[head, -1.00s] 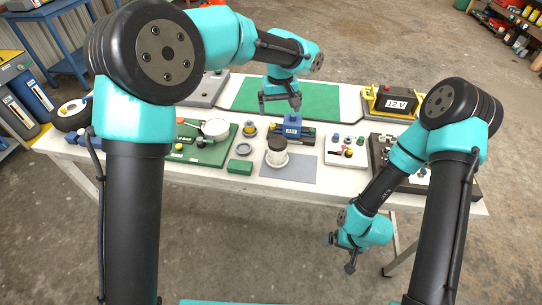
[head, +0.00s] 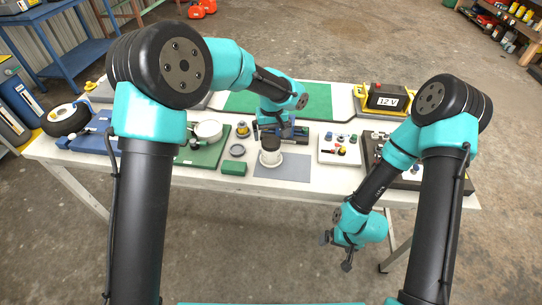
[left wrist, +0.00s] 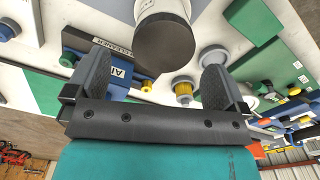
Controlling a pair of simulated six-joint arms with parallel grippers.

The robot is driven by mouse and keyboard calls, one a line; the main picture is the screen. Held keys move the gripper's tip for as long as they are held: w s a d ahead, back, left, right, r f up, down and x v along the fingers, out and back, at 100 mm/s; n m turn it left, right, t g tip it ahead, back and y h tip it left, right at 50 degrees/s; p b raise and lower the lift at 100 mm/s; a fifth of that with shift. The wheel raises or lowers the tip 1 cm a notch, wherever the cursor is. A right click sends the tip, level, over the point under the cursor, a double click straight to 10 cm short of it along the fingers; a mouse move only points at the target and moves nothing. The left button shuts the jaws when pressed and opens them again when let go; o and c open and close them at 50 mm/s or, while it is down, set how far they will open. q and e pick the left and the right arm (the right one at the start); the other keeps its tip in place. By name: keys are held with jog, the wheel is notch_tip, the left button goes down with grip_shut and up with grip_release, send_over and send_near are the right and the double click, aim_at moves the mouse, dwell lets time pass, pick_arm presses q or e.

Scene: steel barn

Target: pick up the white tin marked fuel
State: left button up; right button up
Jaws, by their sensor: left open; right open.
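A white tin with a dark top (head: 270,157) stands near the front middle of the table. It also shows at the top of the left wrist view (left wrist: 155,8), dark face toward the camera; its label is not legible, so I cannot confirm "fuel". My left gripper (head: 277,131) is open and empty, just behind and above the tin in the head view. Its two fingers frame the lower middle of the left wrist view (left wrist: 160,85), with the tin apart from them. My right gripper (head: 337,252) is open and empty, in front of the table's front edge.
A blue box (left wrist: 118,72) sits close behind the tin, partly hidden by my left gripper in the head view. A grey mat (head: 290,172) lies right of the tin. A green block (head: 234,168) and grey ring (head: 237,150) are left. A white tray (head: 340,149) holds small parts.

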aim_at(271, 141)
pick_arm(q)
jog(key=shift+f, duration=0.9)
jog(key=shift+s+a+f, duration=0.15)
jog(key=shift+f, duration=2.45)
jog(key=c, duration=1.2)
